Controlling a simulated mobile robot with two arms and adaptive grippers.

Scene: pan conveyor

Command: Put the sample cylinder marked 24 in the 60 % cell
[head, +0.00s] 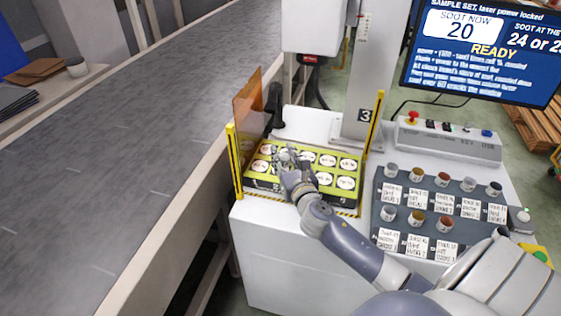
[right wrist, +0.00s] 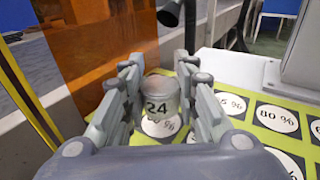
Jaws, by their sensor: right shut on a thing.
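The sample cylinder marked 24 (right wrist: 160,92) is a small pale grey cup shape, upright between the fingers of my right gripper (right wrist: 158,95), which is shut on it. In the head view my right gripper (head: 285,160) is over the back left part of the yellow-green cell board (head: 303,176) and hides some cells. A white cell disc (right wrist: 160,126) shows just below the cylinder; its label is partly covered, so I cannot tell its number, nor whether the cylinder touches it. A cell marked 80 % (right wrist: 277,118) lies to the right. My left gripper is not in view.
An orange clear panel (head: 247,100) stands behind the board's left side, with yellow posts (head: 235,160) at the corners. A dark tray (head: 438,205) with several small cups and labels lies right. The screen (head: 480,50) reads READY, soot now 20. A conveyor (head: 120,140) runs left.

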